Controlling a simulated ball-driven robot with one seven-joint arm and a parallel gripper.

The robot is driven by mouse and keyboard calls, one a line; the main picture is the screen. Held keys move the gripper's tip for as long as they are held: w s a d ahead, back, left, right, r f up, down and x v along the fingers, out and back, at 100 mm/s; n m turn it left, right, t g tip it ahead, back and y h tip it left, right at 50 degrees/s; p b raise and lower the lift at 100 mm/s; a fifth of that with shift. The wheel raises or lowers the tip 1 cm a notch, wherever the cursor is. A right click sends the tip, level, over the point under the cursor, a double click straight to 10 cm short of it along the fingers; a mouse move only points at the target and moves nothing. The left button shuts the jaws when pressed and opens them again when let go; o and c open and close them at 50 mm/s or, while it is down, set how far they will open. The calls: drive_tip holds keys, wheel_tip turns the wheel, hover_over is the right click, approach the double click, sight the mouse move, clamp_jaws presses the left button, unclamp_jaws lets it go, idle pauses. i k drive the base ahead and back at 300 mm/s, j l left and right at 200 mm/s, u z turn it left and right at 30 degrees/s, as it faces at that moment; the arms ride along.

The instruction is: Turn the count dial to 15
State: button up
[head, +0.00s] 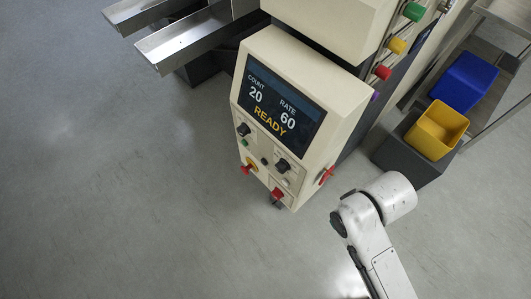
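The cream control panel (312,137) of the machine stands in the middle of the head view. Its dark screen (277,84) reads COUNT 20, RATE 60 and READY. Below the screen are two black dials. The left dial (243,129) is on the COUNT side and the right dial (283,166) is on the RATE side; their small labels cannot be read. My white arm reaches up from the lower right, its visible part apart from the panel. My gripper does not show.
A red and yellow knob (247,169) and a red-handled part (276,195) sit low on the panel. A red knob (327,175) sticks out from its right side. Yellow (436,128) and blue (465,82) bins stand at right. The floor at left is clear.

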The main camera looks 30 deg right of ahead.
sight(243, 129)
drive_tip(key=i+j+u, duration=0.2)
drive_tip(key=u, duration=0.25)
drive_tip(key=i+u, duration=0.5)
drive_tip(key=k+j, duration=0.05)
